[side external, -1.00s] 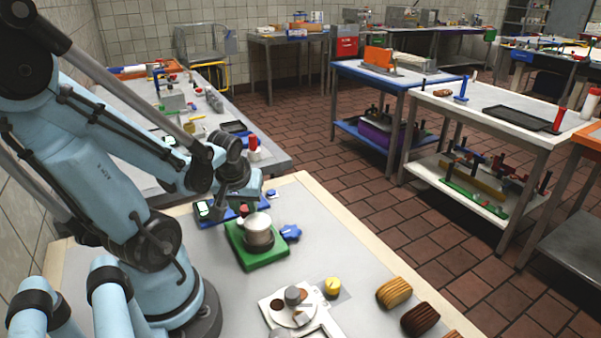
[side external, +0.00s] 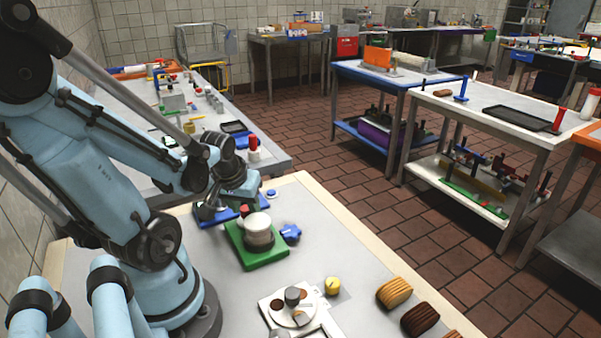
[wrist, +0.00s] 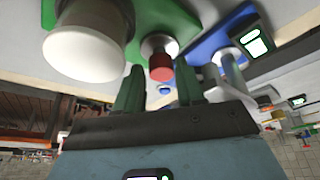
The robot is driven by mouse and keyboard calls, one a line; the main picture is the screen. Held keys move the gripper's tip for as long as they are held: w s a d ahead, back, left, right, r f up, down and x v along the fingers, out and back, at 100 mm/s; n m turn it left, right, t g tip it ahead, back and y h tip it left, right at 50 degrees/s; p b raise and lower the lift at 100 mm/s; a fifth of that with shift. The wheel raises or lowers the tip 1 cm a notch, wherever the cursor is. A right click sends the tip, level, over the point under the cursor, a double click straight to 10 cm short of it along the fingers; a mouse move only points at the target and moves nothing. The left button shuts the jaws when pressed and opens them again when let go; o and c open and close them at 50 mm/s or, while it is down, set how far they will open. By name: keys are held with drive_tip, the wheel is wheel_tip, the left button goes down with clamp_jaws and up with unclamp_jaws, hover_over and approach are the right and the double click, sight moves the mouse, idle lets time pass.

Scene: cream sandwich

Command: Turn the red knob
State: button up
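The red knob (wrist: 160,69) sits on a metallic stem at the corner of the green base in the wrist view. In the side external view only a bit of the red knob (side external: 245,209) shows behind the pot. My gripper (wrist: 160,86) is open, with its two dark green fingers spread on either side of the red knob in the picture. I cannot tell whether either finger touches it. In the side external view my gripper's fingers are hard to make out beneath the wrist.
A cream pot (side external: 257,226) stands on the green base (side external: 247,254), close beside the knob. A blue base (side external: 212,222) with a small display (wrist: 256,42) lies behind. A blue knob (side external: 290,233) is to the right.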

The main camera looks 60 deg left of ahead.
drive_tip(key=shift+o, duration=0.2)
drive_tip(key=shift+s+a, duration=0.1)
drive_tip(key=n, duration=0.2)
drive_tip(key=n+g+y, duration=0.1)
drive_tip(key=n, duration=0.1)
drive_tip(key=shift+g, duration=0.3)
drive_tip(key=n+g, duration=0.1)
drive_tip(key=n, duration=0.3)
drive_tip(key=shift+w, duration=0.2)
drive_tip(key=shift+w+d+v, duration=0.2)
drive_tip(key=shift+d+v, duration=0.05)
drive_tip(key=shift+v, duration=5.75)
drive_tip(key=x, duration=1.2)
drive_tip(key=shift+s+a+f, duration=0.1)
drive_tip(key=shift+s+a, duration=0.05)
drive_tip(key=shift+a, duration=0.05)
drive_tip(key=n+g, duration=0.1)
drive_tip(key=n, duration=0.2)
drive_tip(key=shift+g, duration=0.3)
drive_tip(key=v, duration=1.2)
drive_tip(key=shift+d, duration=0.15)
